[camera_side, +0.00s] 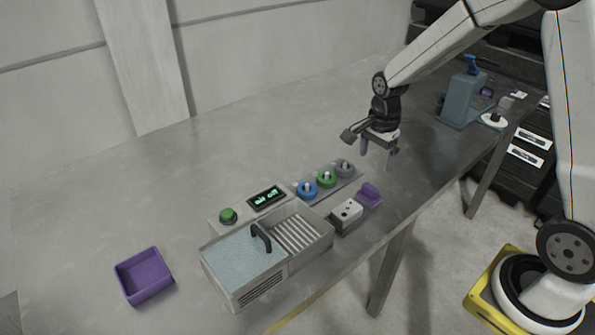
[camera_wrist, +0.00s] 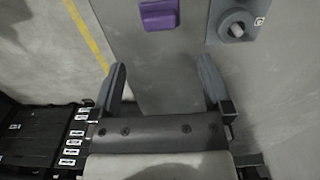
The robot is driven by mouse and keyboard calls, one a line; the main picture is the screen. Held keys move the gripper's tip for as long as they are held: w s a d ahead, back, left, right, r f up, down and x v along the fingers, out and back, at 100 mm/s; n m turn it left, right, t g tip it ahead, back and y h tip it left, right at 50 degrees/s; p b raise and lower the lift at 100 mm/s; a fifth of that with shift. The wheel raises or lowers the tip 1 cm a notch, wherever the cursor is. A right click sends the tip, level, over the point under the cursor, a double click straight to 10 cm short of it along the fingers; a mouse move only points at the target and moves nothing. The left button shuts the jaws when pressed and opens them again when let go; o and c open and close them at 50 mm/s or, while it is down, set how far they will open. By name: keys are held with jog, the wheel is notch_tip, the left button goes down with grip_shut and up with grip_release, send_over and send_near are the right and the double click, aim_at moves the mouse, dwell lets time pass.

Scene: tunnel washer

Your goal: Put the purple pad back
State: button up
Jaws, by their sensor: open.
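The purple pad (camera_side: 369,195) lies on the grey table near its front edge, just right of a small pale box. It has a raised grip on top. In the wrist view the purple pad (camera_wrist: 159,15) is at the top edge, partly cut off, beyond the fingertips. My gripper (camera_side: 379,160) is open and empty, above the table and up and slightly right of the pad. In the wrist view my gripper (camera_wrist: 161,75) has its two fingers wide apart with nothing between them.
The pale box (camera_side: 346,215) has dark holes on top. A washer unit (camera_side: 262,262) with a lid and handle stands left. A purple bin (camera_side: 143,275) is far left.

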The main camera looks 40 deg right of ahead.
jog(key=shift+r, duration=0.3)
dwell(0.5)
jog(key=s+a+n+t, duration=0.2)
jog(key=s+a+n, duration=0.6)
jog(key=n, duration=1)
jog(key=s, duration=0.3)
jog(key=shift+s+a+r+t, duration=0.15)
jog(key=shift+s+a+t, duration=0.05)
jog(key=shift+a+t, duration=0.1)
